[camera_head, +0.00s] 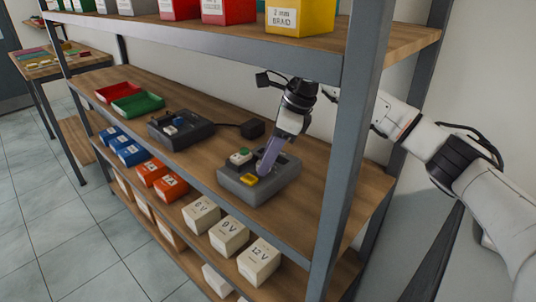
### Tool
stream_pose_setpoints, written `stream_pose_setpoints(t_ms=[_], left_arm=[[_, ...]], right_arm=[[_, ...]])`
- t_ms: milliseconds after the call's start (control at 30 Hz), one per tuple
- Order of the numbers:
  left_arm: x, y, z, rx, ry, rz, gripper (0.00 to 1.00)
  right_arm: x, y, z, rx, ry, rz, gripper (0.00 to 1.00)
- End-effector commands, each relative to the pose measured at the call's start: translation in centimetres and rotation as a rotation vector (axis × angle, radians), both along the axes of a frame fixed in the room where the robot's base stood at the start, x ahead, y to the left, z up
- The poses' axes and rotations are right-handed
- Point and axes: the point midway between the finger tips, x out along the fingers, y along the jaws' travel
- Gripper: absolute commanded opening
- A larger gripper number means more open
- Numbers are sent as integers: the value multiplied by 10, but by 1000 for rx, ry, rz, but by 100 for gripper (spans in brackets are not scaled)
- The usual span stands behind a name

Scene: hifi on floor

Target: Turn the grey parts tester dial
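A grey box-shaped device (246,189), which looks like the parts tester, sits on the middle wooden shelf. On its top I see a round green-and-white part (240,156) at the back left and a yellow patch (249,180) at the front. My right gripper (265,170) points down over the right half of its top. Its fingers show as one narrow greyish-purple shape, with the tips at or just above the top face. I cannot tell whether they touch or hold anything. No dial shows clearly; the fingers cover part of the top. My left gripper is not in view.
A dark device (180,130) with a cable to a black block (253,128) stands left on the same shelf, beside red (117,91) and green (138,104) trays. A grey shelf post (348,140) stands right of the tester. Labelled white boxes (229,236) sit below.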

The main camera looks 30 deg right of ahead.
Motion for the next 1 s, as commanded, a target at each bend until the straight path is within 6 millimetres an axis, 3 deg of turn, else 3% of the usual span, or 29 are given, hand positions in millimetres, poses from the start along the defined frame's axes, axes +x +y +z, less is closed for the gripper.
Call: stream_pose_setpoints(t_ms=[233, 400, 433, 767, 1000], left_arm=[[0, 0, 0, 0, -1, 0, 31], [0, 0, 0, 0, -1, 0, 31], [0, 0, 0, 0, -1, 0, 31], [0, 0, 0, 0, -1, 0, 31], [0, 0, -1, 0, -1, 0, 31]], right_arm=[[0, 0, -1, 1, 1, 0, 35], [0, 0, -1, 1, 1, 0, 7], [0, 0, -1, 1, 1, 0, 5], [-1, 1, -1, 1, 1, -53, 5], [-2, 2, -1, 1, -1, -206, 5]])
